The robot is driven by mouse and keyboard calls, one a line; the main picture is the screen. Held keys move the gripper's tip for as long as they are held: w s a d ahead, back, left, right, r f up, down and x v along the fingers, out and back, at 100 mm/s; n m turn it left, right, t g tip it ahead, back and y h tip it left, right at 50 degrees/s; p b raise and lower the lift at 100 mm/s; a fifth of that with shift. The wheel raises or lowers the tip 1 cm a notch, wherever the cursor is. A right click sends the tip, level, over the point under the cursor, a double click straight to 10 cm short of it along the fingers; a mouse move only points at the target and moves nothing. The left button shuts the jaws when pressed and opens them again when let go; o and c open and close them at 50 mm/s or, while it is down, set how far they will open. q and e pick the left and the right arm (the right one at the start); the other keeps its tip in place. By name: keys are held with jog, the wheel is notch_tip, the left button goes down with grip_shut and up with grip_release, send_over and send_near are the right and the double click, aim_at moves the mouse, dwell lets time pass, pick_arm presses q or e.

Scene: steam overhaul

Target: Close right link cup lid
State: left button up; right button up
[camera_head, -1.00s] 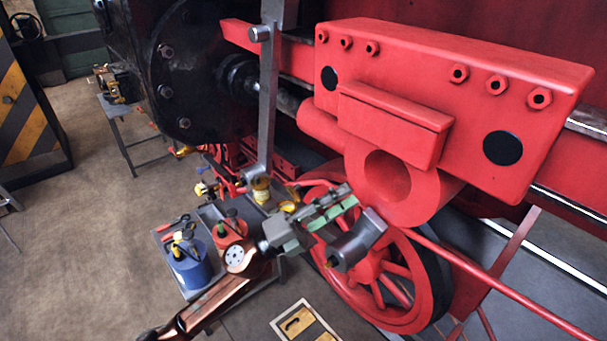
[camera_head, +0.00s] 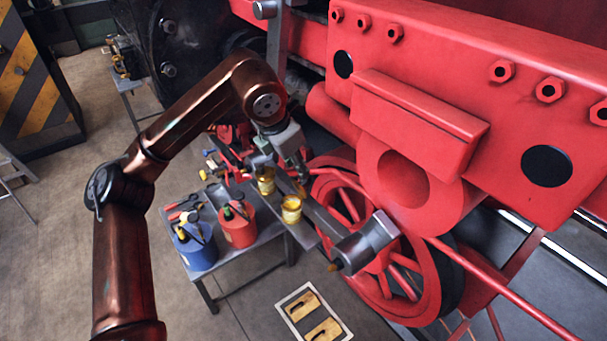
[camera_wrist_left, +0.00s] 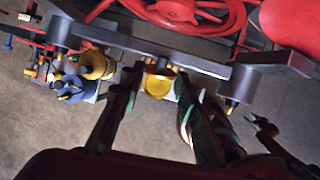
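Two small yellow cups sit by the grey link bar, left of the red wheel. In the head view the left cup is here (camera_head: 265,182) and the right cup is here (camera_head: 291,211). The right cup shows a bright yellow top; I cannot make out its lid clearly. In the wrist view the right cup (camera_wrist_left: 158,86) appears between and beyond my fingers, and the left cup (camera_wrist_left: 96,65) lies to the left. My left gripper (camera_head: 296,172) points down, just above and behind the cups. Its fingers (camera_wrist_left: 160,100) are apart with nothing held.
A small table (camera_head: 262,243) below the cups carries a blue can (camera_head: 195,248) and a red can (camera_head: 237,226). The grey crank end (camera_head: 368,243) juts out on the right, before the red wheel (camera_head: 385,285). The red housing (camera_head: 440,85) stands above. Floor at left is open.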

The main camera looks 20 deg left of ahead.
aim_at(303, 182)
pick_arm(q)
jog(key=x, duration=0.3)
jog(key=p+x, duration=0.1)
jog(key=x, duration=0.3)
jog(key=shift+d, duration=0.25)
grip_shut()
